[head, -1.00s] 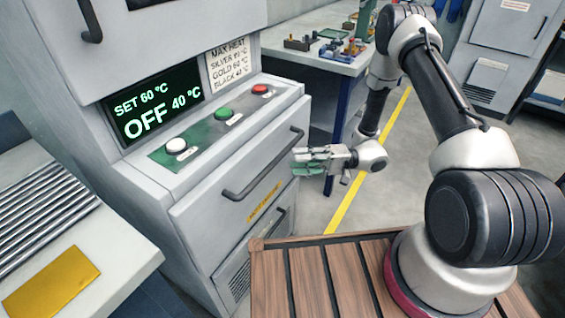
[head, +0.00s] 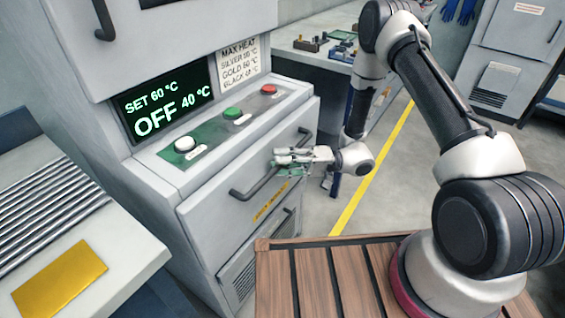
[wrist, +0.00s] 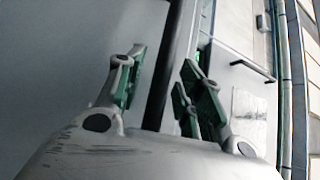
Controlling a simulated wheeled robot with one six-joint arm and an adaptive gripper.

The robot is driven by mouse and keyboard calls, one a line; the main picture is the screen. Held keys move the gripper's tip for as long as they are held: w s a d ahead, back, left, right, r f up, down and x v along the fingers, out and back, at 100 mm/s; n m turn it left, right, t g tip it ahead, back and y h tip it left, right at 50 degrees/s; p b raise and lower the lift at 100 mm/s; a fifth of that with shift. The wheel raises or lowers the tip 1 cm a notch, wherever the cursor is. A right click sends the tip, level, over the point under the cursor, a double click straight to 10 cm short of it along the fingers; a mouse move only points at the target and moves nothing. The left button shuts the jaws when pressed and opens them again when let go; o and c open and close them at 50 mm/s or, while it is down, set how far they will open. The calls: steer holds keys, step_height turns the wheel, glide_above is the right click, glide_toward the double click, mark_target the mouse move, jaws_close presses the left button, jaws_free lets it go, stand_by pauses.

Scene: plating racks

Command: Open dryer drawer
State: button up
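The dryer drawer (head: 225,215) is the grey front panel below the button ledge, with a yellow label (head: 270,203) on it. It looks closed. Its dark bar handle (head: 256,187) runs slantwise across the front. My gripper (head: 278,162) is at the middle to right part of the handle and hides some of it. In the wrist view, my gripper (wrist: 163,62) has its green-padded fingers apart. The dark handle bar (wrist: 168,75) passes between them, with gaps visible on both sides. I cannot tell whether either finger touches the bar.
Above the drawer are white, green and red buttons and a display (head: 165,105) reading "SET 60 °C", "OFF 40 °C". A vented lower panel (head: 240,275) is beneath. A slatted wooden surface (head: 330,280) lies in front. A workbench (head: 320,65) stands behind; a side table (head: 130,262) is at left.

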jaws_close()
